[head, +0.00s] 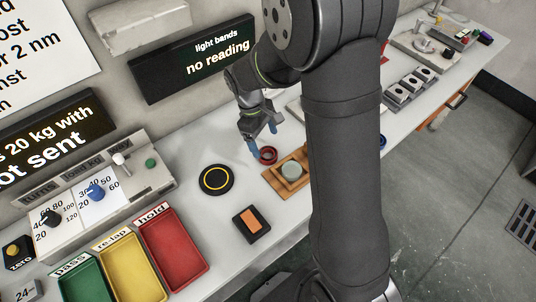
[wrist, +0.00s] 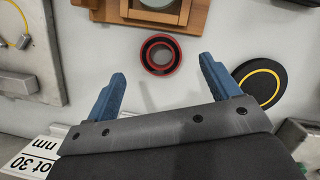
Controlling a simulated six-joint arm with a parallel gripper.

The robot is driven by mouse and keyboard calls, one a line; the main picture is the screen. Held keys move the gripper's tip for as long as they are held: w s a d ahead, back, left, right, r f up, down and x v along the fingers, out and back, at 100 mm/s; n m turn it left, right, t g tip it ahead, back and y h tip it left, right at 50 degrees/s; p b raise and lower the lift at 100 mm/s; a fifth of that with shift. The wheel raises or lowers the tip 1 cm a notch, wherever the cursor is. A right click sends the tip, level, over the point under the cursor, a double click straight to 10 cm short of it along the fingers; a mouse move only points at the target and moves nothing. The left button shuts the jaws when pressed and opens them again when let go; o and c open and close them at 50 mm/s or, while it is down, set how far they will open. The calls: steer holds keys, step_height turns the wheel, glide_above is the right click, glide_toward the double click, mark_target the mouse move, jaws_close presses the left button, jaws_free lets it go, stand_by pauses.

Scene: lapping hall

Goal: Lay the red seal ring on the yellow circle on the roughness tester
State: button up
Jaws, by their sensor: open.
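The red seal ring (head: 268,155) lies on the pale bench beside a wooden block. In the wrist view the ring (wrist: 176,56) has a red rim and a dark inner band, and it lies just beyond and between my fingertips. My gripper (head: 262,143) is open and empty, close by the ring; its blue fingers (wrist: 160,75) stand wide apart in the wrist view. The yellow circle (head: 204,180) is a thin ring on a round black disc, left of the red ring in the head view. The disc (wrist: 280,72) is partly seen at the right in the wrist view.
A wooden holder (head: 270,178) with a grey round piece stands right by the ring. A black box with an orange top (head: 250,222) lies in front. Green, yellow and red trays (head: 205,268) and a dial panel (head: 65,243) are at left. Bench between ring and disc is clear.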

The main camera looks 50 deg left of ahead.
mark_target(270, 158)
steer(key=shift+a+x, duration=0.2)
steer(key=shift+x, duration=1.25)
steer(key=shift+a+x, duration=0.15)
steer(key=shift+x, duration=1.3)
steer(key=shift+s, duration=0.1)
steer(key=c, duration=1.2)
steer(key=shift+o, duration=0.2)
